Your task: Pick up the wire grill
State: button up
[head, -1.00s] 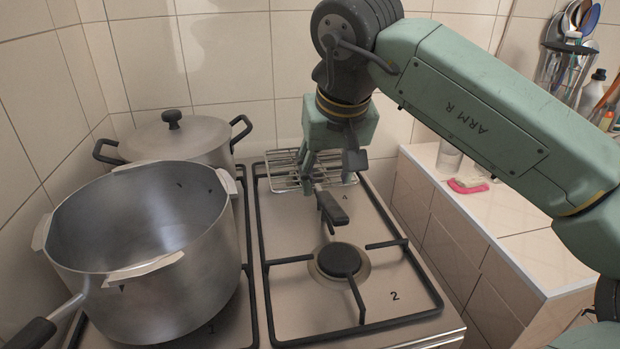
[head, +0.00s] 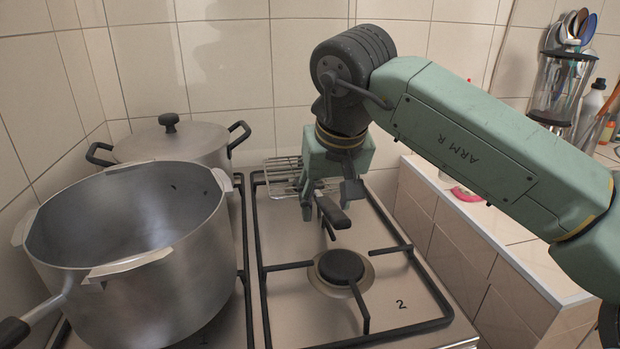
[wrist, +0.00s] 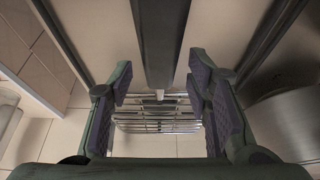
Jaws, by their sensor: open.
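The wire grill (head: 283,177) is a silver rack of metal bars at the back of the right-hand hob, partly hidden behind my gripper in the head view. Its black handle (head: 332,214) points forward. In the wrist view the grill (wrist: 158,117) shows between my fingers, with the wide dark handle (wrist: 160,45) running up from it. My gripper (head: 330,203) is open, pointing down over the handle near the grill's end. In the wrist view my gripper (wrist: 160,84) has one finger on each side of the handle, with gaps visible. Contact cannot be seen.
A large open pot (head: 130,245) stands on the left burners, with a lidded pot (head: 172,142) behind it. The front right burner (head: 340,267) is bare within black grates. A tiled wall closes the back. The right counter (head: 500,225) holds a pink item (head: 466,194) and utensils.

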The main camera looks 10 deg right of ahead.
jog(key=shift+f, duration=0.1)
jog(key=shift+c, duration=0.2)
grip_shut()
dwell(0.5)
